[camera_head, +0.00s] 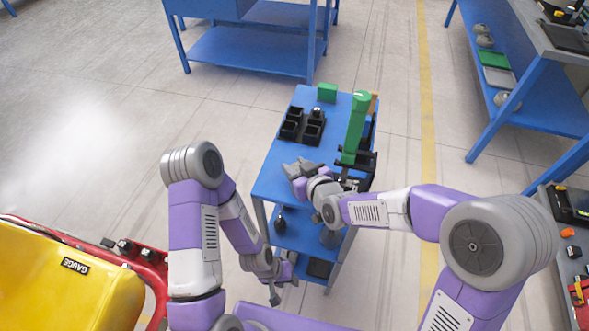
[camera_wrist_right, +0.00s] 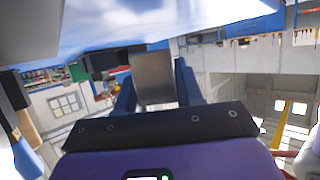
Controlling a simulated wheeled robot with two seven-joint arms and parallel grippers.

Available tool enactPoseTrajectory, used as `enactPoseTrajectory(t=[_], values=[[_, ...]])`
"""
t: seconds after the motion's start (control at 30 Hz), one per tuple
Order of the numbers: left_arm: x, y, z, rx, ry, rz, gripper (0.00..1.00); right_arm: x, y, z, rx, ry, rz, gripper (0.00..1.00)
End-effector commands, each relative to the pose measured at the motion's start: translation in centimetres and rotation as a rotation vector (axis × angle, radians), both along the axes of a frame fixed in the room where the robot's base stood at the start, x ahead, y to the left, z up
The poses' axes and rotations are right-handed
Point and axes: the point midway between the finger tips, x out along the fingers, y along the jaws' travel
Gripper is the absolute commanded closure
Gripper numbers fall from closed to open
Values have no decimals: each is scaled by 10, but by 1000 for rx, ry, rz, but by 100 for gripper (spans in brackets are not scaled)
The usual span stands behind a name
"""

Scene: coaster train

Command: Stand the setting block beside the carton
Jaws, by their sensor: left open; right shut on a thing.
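In the head view I cannot make the block out. My left gripper (camera_head: 275,293) is open and low beside the cart's lower shelf.
The blue cart (camera_head: 272,178) carries black bins (camera_head: 302,126) and a small green box (camera_head: 327,92) at its far end. Its lower shelf holds dark items. Blue benches stand behind and at the right.

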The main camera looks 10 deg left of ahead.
Motion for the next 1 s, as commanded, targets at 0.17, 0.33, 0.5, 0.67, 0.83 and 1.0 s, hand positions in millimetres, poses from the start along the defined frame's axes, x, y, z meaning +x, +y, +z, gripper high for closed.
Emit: enactPoseTrajectory(t=[0.17, 0.33, 0.5, 0.67, 0.83, 1.0], values=[[-1, 0, -11, 0, 1, 1, 57, 0, -1, -17, 3, -4, -3, 100], [0, 0, -9, 0, 1, 1, 57, 1, -1, -15, 4, -5, -3, 100], [0, 0, -14, 0, 1, 1, 57, 0, -1, -19, 4, -4, -2, 100], [0, 0, -13, 0, 1, 1, 57, 0, -2, -20, 1, 0, -3, 41], [0, 0, -13, 0, 1, 1, 57, 0, -2, -20, 1, 0, -3, 38], [0, 0, -11, 0, 0, 1, 57, 0, -2, -18, 1, 0, -3, 38]])
